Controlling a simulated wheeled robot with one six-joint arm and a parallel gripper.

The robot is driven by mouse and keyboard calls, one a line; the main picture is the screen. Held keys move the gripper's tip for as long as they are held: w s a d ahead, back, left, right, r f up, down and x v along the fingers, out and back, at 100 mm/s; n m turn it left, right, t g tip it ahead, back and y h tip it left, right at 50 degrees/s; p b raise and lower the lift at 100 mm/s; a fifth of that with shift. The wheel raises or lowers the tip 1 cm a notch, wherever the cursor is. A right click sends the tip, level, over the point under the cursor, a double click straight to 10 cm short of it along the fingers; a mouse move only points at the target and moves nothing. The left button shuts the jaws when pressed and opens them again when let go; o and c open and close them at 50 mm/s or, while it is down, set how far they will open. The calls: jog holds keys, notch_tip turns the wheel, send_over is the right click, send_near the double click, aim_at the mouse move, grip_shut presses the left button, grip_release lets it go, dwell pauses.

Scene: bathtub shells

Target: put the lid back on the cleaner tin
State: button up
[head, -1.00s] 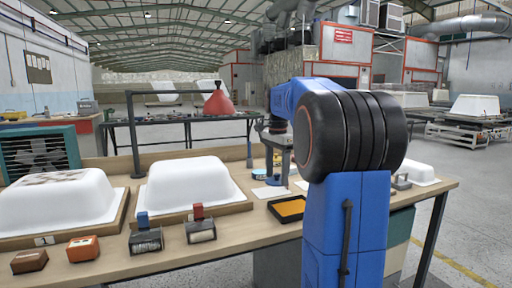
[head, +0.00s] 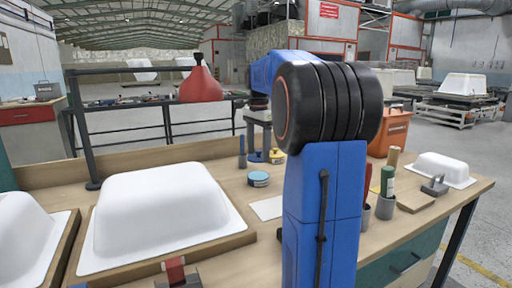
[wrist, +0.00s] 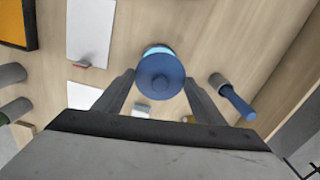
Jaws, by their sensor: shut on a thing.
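The cleaner tin (head: 259,180) stands on the workbench with a light blue top and a dark band. My gripper (wrist: 160,88) is shut on the dark blue round lid (wrist: 160,76), which has a knob on top. The lid sits between both fingers in the wrist view. A light blue edge of the tin (wrist: 156,48) shows just past the lid, which hides the rest of it. In the head view the lid (head: 256,157) shows below my gripper, just behind the tin. Its height above the bench is hard to tell.
A blue-handled tool in a grey holder (wrist: 230,96) stands close by. A yellow-topped tin (head: 277,156) is beside the lid. White paper (head: 267,208) lies in front. A white tub shell (head: 160,215) takes up the left; cups and an orange bin (head: 391,133) are right.

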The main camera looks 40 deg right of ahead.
jog(key=shift+f, duration=3.1)
jog(key=shift+a+f, duration=0.1)
jog(key=o, duration=1.5)
jog(key=shift+c, duration=0.2)
jog(key=shift+r, duration=3.55)
grip_shut()
